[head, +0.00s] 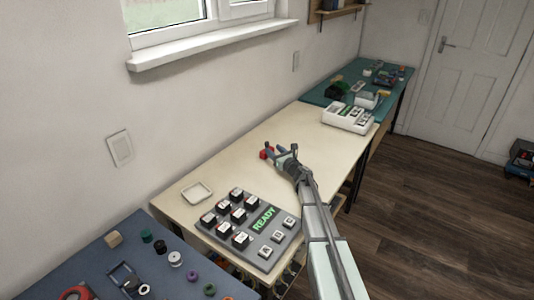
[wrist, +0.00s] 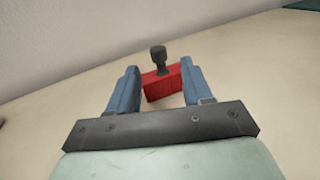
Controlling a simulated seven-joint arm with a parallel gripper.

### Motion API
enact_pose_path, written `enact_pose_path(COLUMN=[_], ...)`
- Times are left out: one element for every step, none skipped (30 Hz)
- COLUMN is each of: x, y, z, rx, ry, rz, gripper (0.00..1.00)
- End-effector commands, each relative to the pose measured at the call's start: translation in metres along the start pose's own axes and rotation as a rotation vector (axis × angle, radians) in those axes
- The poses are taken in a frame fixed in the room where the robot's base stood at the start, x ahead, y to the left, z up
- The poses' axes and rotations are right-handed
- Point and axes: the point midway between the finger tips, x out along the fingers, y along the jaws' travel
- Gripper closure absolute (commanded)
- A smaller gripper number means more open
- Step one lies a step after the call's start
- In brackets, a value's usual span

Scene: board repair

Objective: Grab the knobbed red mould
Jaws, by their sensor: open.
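The red mould (wrist: 162,85) is a red block with a dark grey knob standing on top. In the wrist view it sits on the pale table between the two blue fingers of my gripper (wrist: 158,88). The fingers are open, one at each side of the block. A gap shows on the left near the fingertip, and the right finger lies very close to the block. I cannot tell whether it touches. In the head view the red mould (head: 265,153) shows at the tip of my gripper (head: 274,152), partly hidden by it.
A grey board with black-and-white keys and a READY display (head: 264,218) lies nearer on the pale table (head: 240,170). A small white tray (head: 197,192) is beside it. A white box (head: 348,118) stands farther right. The table around the mould is clear; the wall runs behind it.

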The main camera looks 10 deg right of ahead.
Motion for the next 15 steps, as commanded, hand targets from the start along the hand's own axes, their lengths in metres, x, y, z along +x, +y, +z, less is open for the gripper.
enact_pose_path(x=[0.009,0.011,0.014,0.015,0.016,0.017,0.018,0.019,0.022,0.025,0.028,0.033,0.037,0.041,0.047], y=[-0.001,-0.001,-0.001,-0.001,-0.001,0.000,0.000,0.000,0.000,0.000,0.000,0.001,0.001,0.001,0.001], z=[0.000,0.000,0.000,0.000,0.000,0.000,0.001,0.001,0.001,0.001,0.002,0.002,0.003,0.003,0.004], rx=[0.000,0.000,0.000,0.000,0.000,0.000,0.000,0.000,0.000,-0.001,-0.001,-0.001,-0.001,-0.001,-0.001], ry=[0.000,0.000,0.000,0.000,0.000,0.000,0.000,0.000,0.000,-0.001,-0.001,-0.001,-0.001,-0.001,-0.001], rz=[0.000,0.000,0.000,-0.001,-0.001,0.000,0.000,0.000,0.000,0.001,0.001,0.001,0.001,0.001,0.001], gripper=[0.50,0.50,0.50,0.50,0.50,0.50,0.50,0.50,0.50,0.50,0.50,0.50,0.50,0.50,0.50])
